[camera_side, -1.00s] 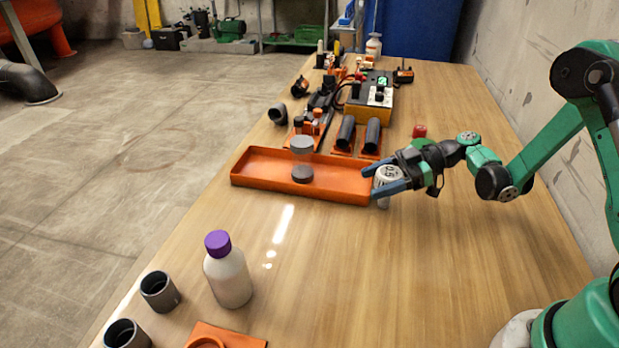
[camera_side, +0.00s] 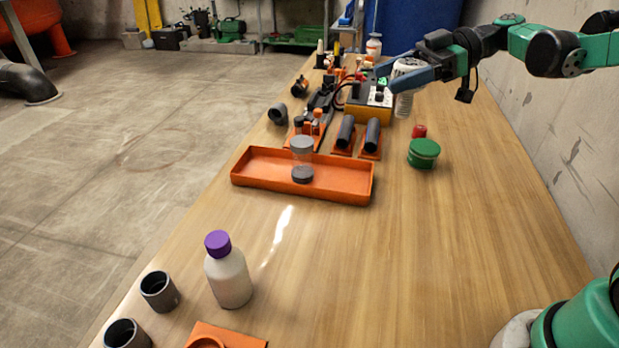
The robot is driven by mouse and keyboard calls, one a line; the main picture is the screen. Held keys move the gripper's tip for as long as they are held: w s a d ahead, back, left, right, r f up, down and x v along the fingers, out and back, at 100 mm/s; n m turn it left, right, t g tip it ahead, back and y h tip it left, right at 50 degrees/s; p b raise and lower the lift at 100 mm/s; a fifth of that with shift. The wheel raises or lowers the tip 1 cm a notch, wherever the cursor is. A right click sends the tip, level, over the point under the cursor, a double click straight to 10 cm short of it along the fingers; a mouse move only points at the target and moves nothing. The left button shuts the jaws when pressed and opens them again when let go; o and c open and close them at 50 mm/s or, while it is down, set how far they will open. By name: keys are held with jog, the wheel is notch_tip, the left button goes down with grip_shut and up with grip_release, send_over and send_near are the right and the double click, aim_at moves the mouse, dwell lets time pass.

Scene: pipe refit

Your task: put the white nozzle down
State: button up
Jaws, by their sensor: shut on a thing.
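The white nozzle (camera_side: 403,103) is upright between the blue fingers of my gripper (camera_side: 387,78), which is shut on it. The gripper holds it raised in the air, in front of the back right part of the bench in the picture. The fingers hide part of the nozzle's upper body. Its lower end appears clear of the wooden bench top (camera_side: 400,250).
An orange tray (camera_side: 250,180) holds a clear jar with grey ends (camera_side: 302,145). A green tin (camera_side: 423,152) and a red cap (camera_side: 419,131) lie right of it. An orange-black device (camera_side: 368,113) stands behind. A purple-capped bottle (camera_side: 229,279) stands in front.

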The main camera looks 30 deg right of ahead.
jog(key=w+a, duration=0.4)
jog(key=a, duration=0.6)
jog(key=w+a, duration=0.3)
jog(key=a, duration=0.6)
jog(key=w+a, duration=0.4)
jog(key=a, duration=0.6)
jog(key=shift+s+f, duration=0.15)
jog(key=shift+f, duration=4.65)
jog(key=shift+s+f, duration=0.1)
jog(key=shift+f, duration=4.65)
jog(key=o, duration=1.4)
jog(key=shift+f, duration=0.1)
